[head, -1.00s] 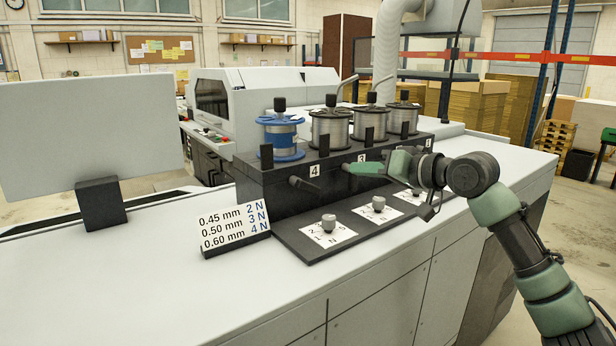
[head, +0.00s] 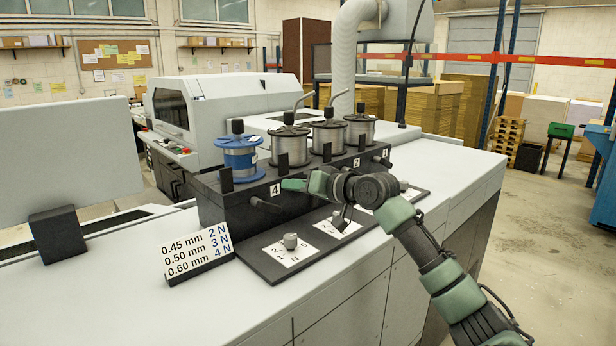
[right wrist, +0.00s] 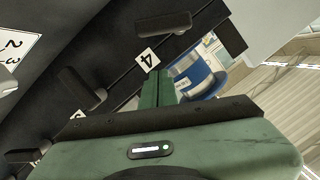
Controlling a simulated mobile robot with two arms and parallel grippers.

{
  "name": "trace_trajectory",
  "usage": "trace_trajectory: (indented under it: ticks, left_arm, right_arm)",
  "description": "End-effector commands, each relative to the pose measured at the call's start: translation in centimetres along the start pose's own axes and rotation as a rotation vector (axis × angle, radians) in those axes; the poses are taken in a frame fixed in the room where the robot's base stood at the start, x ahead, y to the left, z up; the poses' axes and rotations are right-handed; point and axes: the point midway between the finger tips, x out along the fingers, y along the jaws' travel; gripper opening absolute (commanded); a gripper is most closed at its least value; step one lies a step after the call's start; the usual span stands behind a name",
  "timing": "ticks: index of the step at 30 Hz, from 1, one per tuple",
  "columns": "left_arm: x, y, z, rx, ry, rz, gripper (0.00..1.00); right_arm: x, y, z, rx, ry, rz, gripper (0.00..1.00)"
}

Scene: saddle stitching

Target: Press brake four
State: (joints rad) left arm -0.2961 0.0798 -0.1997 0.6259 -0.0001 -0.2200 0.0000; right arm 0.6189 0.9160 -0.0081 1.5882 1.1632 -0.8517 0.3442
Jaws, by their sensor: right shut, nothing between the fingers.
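The unit's dark block (head: 225,207) carries numbered tags. The tag 4 (head: 275,189) is near its left end, and a black lever (head: 265,204) sticks out just below it, apparently brake four. In the right wrist view that lever (right wrist: 165,18) shows beyond the tag 4 (right wrist: 147,60). My right gripper (head: 293,185) is shut and empty, its green fingers pointing left beside the tag 4 in the head view. The lever looks undepressed; I cannot tell whether the fingers touch anything. My left gripper is not in view.
A blue spool (head: 238,155) and several grey spools (head: 290,148) stand on the block. In front are knobs (head: 290,241) on number cards. A sign (head: 197,254) listing wire sizes stands left of them. The white bench top (head: 130,290) is clear at front left.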

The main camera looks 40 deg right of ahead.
Motion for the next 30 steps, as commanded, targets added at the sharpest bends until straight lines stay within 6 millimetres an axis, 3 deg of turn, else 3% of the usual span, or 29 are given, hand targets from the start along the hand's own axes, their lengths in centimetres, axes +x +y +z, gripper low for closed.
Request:
trace_trajectory:
  ticks: [1,6,12,30]
  left_arm:
    - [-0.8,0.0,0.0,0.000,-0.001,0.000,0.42]
    - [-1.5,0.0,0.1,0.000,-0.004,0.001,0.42]
    - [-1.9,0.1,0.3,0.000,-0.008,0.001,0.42]
    - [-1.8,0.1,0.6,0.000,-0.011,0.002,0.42]
  right_arm:
    - [0.8,-0.3,-0.3,0.001,0.000,-0.002,0.00]
    - [1.1,-0.1,2.4,0.000,-0.004,0.001,0.00]
    - [1.4,-0.1,3.8,-0.001,-0.001,0.000,0.00]
    - [1.5,0.1,4.1,0.037,0.000,-0.009,0.00]
